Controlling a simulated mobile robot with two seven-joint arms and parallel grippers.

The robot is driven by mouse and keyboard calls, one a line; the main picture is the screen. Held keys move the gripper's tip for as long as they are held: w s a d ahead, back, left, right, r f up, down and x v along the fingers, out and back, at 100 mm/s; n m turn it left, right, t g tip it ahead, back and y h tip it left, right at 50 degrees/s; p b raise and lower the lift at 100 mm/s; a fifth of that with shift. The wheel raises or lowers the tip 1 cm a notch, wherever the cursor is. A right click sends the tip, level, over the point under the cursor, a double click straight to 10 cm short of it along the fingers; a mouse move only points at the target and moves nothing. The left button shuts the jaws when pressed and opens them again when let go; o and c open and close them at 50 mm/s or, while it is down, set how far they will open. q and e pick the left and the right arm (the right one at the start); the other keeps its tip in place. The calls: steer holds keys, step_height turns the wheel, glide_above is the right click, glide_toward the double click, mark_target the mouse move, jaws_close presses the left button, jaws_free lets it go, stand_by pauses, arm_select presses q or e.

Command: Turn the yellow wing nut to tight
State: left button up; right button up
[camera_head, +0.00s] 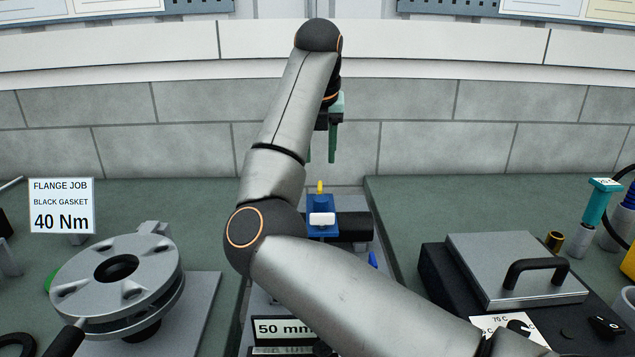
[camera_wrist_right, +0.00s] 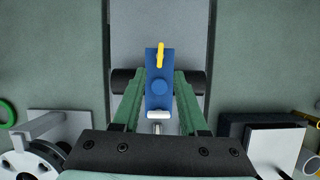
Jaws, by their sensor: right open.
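The yellow wing nut (camera_head: 320,187) stands at the far end of a blue block (camera_head: 329,203), with its wings roughly in line with the block. It also shows in the right wrist view (camera_wrist_right: 160,55), near the top end of the block. A white piece (camera_head: 321,219) sits at the block's near end. My right gripper (camera_head: 321,158) is open and empty, pointing down above and behind the nut in the head view. In the right wrist view its green fingers (camera_wrist_right: 159,75) appear on either side of the block, apart from the nut. My left gripper is not in view.
A grey flange (camera_head: 80,266) stands on the left bench, beside a "40 Nm" sign (camera_head: 62,206). A lidded box (camera_head: 512,268) with a black handle stands right. My right arm hides part of the middle.

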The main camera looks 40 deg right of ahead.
mark_target(320, 185)
steer(key=x, duration=0.9)
steer(key=shift+r, duration=0.1)
jaws_close()
